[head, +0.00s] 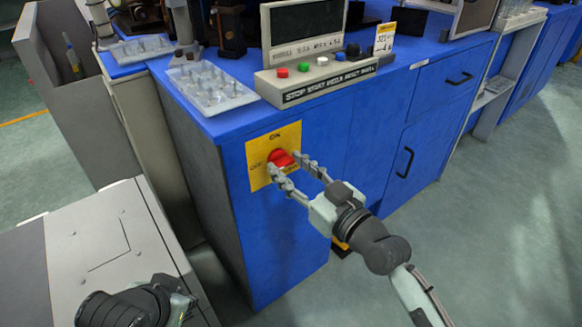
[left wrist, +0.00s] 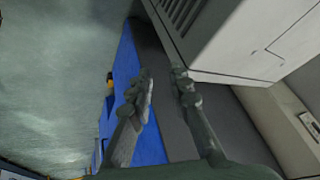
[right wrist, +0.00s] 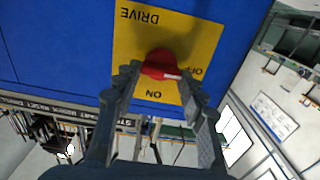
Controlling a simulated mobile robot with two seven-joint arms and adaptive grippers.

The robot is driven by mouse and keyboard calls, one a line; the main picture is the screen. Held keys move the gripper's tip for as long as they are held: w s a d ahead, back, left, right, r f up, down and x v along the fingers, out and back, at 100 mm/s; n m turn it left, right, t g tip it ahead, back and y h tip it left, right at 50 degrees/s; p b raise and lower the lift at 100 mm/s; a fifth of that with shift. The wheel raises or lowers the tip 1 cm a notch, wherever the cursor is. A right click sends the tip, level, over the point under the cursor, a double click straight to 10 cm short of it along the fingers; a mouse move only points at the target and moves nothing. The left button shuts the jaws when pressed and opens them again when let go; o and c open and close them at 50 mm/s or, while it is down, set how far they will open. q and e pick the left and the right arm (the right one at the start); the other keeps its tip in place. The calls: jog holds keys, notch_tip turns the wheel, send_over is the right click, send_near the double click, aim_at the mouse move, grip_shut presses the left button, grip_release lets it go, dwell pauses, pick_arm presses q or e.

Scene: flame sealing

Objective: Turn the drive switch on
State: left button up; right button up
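The red drive switch knob (head: 281,158) sits on a yellow plate (head: 288,134) on the blue cabinet's front. In the right wrist view the knob (right wrist: 160,64) has a white mark at the side toward the OFF label; ON and DRIVE are also readable. My right gripper (head: 289,165) reaches in from the lower right, its fingertips on either side of the knob. In the right wrist view the gripper (right wrist: 159,77) has its fingers apart, very near the knob; contact is unclear. My left gripper (left wrist: 162,82) is empty, its fingers apart with a narrow gap.
The blue cabinet's top (head: 236,116) carries a control box (head: 318,78) with coloured buttons and a grey tray (head: 210,88). A grey machine housing (head: 100,250) stands at the lower left. Open floor (head: 490,240) lies to the right.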

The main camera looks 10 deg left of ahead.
jog(key=c, duration=0.5)
jog(key=shift+o, duration=0.2)
pick_arm(q)
jog(key=s+a+g+p, duration=0.1)
jog(key=s+a+g, duration=0.1)
jog(key=s+a, duration=0.15)
pick_arm(e)
jog(key=shift+r+m, duration=0.1)
jog(key=shift+m, duration=0.7)
jog(key=m+p, duration=0.2)
jog(key=m, duration=0.2)
jog(key=shift+w+d, duration=0.1)
jog(key=m+p, duration=0.1)
jog(key=m, duration=0.6)
jog(key=shift+m+p, duration=0.3)
jog(key=shift+p, duration=0.1)
jog(key=m, duration=0.4)
jog(key=shift+w+d+f+p, duration=0.1)
jog(key=shift+f+p, duration=0.2)
jog(key=shift+p, duration=0.05)
pick_arm(q)
notch_tip(320, 180, down, 11)
jog(key=w+d, duration=0.1)
jog(key=shift+w+f+g, duration=0.15)
jog(key=shift+w+g, duration=0.15)
jog(key=shift+w, duration=0.1)
pick_arm(e)
jog(key=shift+m, duration=0.4)
pick_arm(q)
jog(key=shift+w, duration=0.25)
